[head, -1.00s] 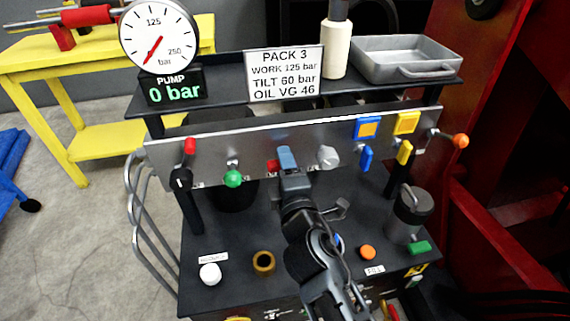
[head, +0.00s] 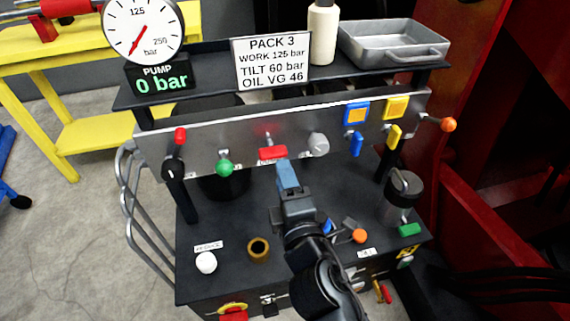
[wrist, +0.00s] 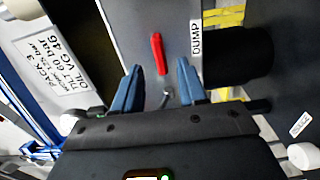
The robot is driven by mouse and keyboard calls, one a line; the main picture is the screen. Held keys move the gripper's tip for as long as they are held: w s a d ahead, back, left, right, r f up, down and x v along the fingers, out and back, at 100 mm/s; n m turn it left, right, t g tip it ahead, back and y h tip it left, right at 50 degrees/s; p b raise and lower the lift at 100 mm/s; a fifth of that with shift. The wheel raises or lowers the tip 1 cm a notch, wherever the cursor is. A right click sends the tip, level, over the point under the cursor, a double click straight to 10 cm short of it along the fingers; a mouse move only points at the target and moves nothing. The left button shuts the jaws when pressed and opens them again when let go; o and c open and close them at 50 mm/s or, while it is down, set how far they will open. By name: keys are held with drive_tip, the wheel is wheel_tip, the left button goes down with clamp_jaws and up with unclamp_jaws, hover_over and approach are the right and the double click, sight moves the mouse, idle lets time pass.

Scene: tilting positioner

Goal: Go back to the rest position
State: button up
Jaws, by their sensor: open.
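My gripper (head: 287,174) is in front of the control panel (head: 240,147), below the red handle in its middle. In the wrist view my gripper (wrist: 160,76) has its two blue fingers apart, with nothing held between them. A red lever (wrist: 157,54) shows beyond the fingertips there, clear of them. In the head view the red handle (head: 272,153) sits on the panel, between a green knob (head: 224,168) and a grey knob (head: 318,144). The gauge (head: 142,28) needle is low and the pump display (head: 162,84) reads 0 bar.
A blue lever (head: 356,145), a yellow lever (head: 394,137) and an orange-tipped lever (head: 448,125) stick out at right. A grey canister (head: 403,190) stands on the lower deck. A metal tray (head: 390,45) and a white bottle (head: 322,35) stand on the top shelf.

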drive_tip(key=s+d+m+g+h+p, duration=0.1)
drive_tip(key=s+d+m+p, duration=0.2)
drive_tip(key=s+d+m, duration=0.5)
drive_tip(key=s+d+m+g+h+p, duration=0.1)
drive_tip(key=s+d+p, duration=0.3)
drive_tip(key=s, duration=0.8)
drive_tip(key=s+d+r+m+h+p, duration=0.1)
drive_tip(key=s+d+r+m+p, duration=0.1)
drive_tip(key=s+d+r+m, duration=0.3)
drive_tip(key=s+d+r+m+h+p, duration=0.2)
drive_tip(key=s+d+r+m, duration=0.3)
drive_tip(key=s+r, duration=0.5)
drive_tip(key=s+m, duration=0.2)
drive_tip(key=s, duration=0.2)
drive_tip(key=shift+s+d+r+g, duration=0.2)
drive_tip(key=shift+d+r+g, duration=0.1)
drive_tip(key=shift+d+r, duration=0.1)
